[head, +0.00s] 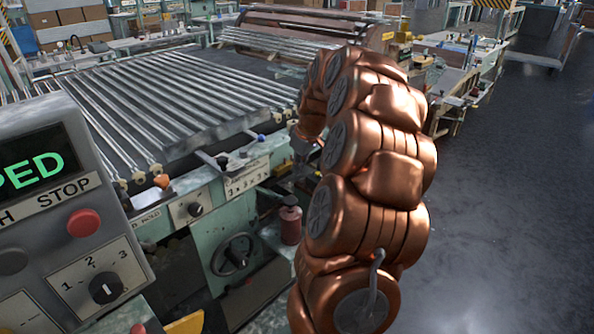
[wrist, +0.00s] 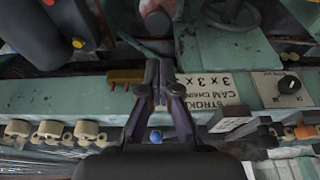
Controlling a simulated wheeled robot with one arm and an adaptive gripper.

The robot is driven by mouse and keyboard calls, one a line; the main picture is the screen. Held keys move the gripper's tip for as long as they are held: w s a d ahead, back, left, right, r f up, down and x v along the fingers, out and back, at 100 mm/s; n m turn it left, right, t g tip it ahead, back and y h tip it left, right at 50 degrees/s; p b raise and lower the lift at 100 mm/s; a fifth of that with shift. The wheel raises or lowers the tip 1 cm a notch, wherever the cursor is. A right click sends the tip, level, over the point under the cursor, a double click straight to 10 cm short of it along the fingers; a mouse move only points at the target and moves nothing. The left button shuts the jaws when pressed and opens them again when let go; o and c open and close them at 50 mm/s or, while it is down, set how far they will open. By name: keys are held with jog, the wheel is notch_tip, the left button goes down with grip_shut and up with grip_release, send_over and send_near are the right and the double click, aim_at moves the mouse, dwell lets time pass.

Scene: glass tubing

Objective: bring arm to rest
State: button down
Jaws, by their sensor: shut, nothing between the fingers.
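My copper-coloured arm (head: 370,180) rises through the middle of the head view and bends over toward the machine with rollers. My gripper (wrist: 164,66) shows in the wrist view with its fingers together and nothing between them. It is over the green machine front, beside a white label (wrist: 208,88) with black lettering. In the head view the gripper is mostly hidden behind the arm.
A grey control panel (head: 70,215) with a red button (head: 83,222) and a dial (head: 105,287) stands close at left. The roller bed (head: 180,90) lies behind it. A handwheel (head: 232,255) is on the machine front. The floor (head: 500,200) at right is clear.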

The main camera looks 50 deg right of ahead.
dwell(0.9)
jog(key=s+a+r+g+p, duration=0.1)
jog(key=s+a+r+p, duration=0.1)
jog(key=a, duration=0.6)
jog(key=s+a+r+n+y+p, duration=0.1)
jog(key=s+a+r, duration=0.1)
jog(key=a, duration=0.6)
jog(key=s+a+r+g+p, duration=0.1)
jog(key=a+r+p, duration=0.15)
jog(key=a, duration=0.55)
jog(key=s+a+g+p, duration=0.1)
jog(key=s+a+p, duration=0.1)
jog(key=s+a, duration=0.4)
jog(key=s+a+g+p, duration=0.2)
jog(key=s+a, duration=0.5)
jog(key=s, duration=0.9)
jog(key=shift+r+m+h, duration=0.4)
jog(key=shift+s, duration=0.1)
